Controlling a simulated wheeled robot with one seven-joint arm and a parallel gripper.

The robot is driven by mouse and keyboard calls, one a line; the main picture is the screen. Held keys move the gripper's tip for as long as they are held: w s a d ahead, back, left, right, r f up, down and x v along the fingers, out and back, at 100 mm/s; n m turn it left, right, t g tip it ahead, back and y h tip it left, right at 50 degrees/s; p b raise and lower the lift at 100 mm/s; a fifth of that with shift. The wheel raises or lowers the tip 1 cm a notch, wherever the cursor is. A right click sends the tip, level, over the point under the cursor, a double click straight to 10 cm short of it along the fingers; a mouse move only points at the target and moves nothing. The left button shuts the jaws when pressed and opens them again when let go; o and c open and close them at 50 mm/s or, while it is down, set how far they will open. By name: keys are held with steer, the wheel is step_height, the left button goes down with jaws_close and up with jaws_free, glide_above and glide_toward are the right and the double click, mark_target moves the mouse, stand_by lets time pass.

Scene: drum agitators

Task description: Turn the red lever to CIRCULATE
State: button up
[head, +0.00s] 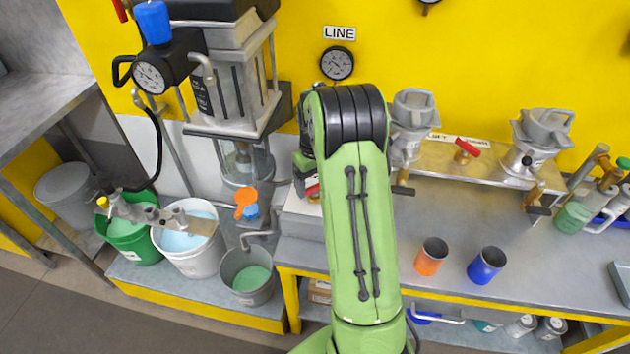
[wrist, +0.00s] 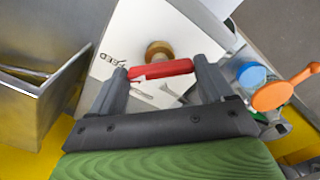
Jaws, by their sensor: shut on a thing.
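In the wrist view, my gripper (wrist: 161,70) is shut on the red lever (wrist: 165,69), with one dark finger at each end of it. The lever's brass hub (wrist: 158,50) sits just beyond on a white plate (wrist: 122,40). Printed lettering and a grey marking show on the plate, but I cannot read which label the lever points to. In the head view, a bit of the red lever (head: 312,188) shows left of my arm, above a pale box (head: 302,222); my arm hides most of the gripper there.
In the wrist view, a steel bin (wrist: 40,105) stands left, and a blue cap (wrist: 252,75) and orange paddle (wrist: 272,96) are close on the right. In the head view, another red handle (head: 467,148) is on the shelf, and orange (head: 431,257) and blue (head: 486,266) cups stand on the bench.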

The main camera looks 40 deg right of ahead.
mark_target(315, 185)
steer(key=shift+n, duration=0.3)
steer(key=n+p, duration=0.1)
steer(key=n, duration=0.2)
steer(key=shift+r+n, duration=0.1)
steer(key=shift+n, duration=2.4)
steer(key=o, duration=0.9)
steer(key=shift+o, duration=0.2)
step_height(315, 185, up, 16)
steer(key=p, duration=0.3)
steer(key=shift+f, duration=0.2)
